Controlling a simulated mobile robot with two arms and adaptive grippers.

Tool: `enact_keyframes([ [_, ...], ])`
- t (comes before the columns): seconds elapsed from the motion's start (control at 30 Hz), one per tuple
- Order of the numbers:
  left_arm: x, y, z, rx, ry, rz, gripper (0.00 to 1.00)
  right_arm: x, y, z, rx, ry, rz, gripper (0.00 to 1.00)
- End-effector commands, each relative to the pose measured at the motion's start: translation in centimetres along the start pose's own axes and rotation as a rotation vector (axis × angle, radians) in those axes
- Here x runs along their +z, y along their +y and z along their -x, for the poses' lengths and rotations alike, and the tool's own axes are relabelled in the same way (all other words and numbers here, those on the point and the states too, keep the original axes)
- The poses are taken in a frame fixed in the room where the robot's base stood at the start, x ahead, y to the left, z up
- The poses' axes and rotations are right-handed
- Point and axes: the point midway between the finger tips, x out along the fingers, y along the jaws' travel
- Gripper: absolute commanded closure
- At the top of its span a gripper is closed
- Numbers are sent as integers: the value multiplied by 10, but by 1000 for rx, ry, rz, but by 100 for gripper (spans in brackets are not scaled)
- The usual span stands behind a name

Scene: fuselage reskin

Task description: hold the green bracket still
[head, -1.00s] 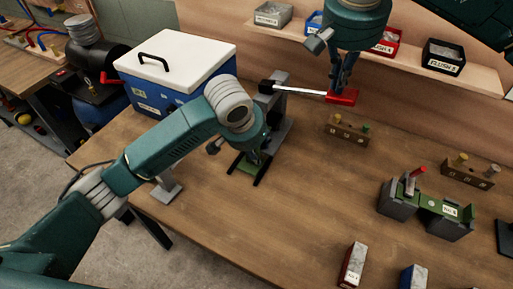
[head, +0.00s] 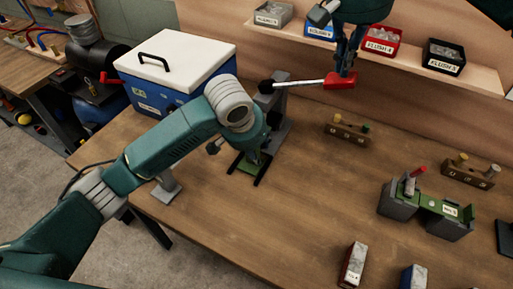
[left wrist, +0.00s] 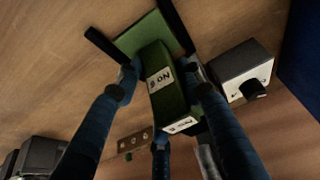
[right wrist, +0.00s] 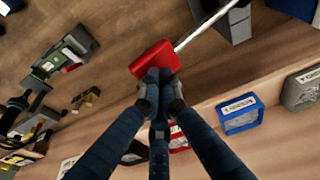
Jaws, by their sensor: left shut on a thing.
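The green bracket (left wrist: 165,88) carries a white label and sits between the fingers of my left gripper (left wrist: 160,78), which is shut on it. In the head view the bracket (head: 248,166) is mostly hidden under my left wrist, low on the table beside a grey press-like stand (head: 278,118). My right gripper (head: 345,68) is at the red end (head: 340,80) of the stand's lever. In the right wrist view its fingertips (right wrist: 160,85) meet at the red handle (right wrist: 154,60). Whether they grip it or only touch it is unclear.
A blue box with a white lid (head: 178,70) stands left of the stand. A shelf (head: 410,62) with bins runs along the back. A wooden block (head: 347,130) and a second green piece in a grey fixture (head: 428,208) stand to the right.

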Motion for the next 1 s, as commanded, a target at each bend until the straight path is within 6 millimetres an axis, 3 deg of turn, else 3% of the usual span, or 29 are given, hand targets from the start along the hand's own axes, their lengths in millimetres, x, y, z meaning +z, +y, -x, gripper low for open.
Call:
enact_keyframes([
  [0.03, 7, 2, -5, 4, -19, 1, 100, -2, 0, 6, -1, 2, -1, 100],
  [0.43, 7, 2, -5, 5, -19, 1, 100, -13, 0, 50, -2, 1, -1, 100],
  [1.0, 7, 2, -5, 5, -19, 1, 100, -14, 0, 56, -1, 0, 0, 100],
])
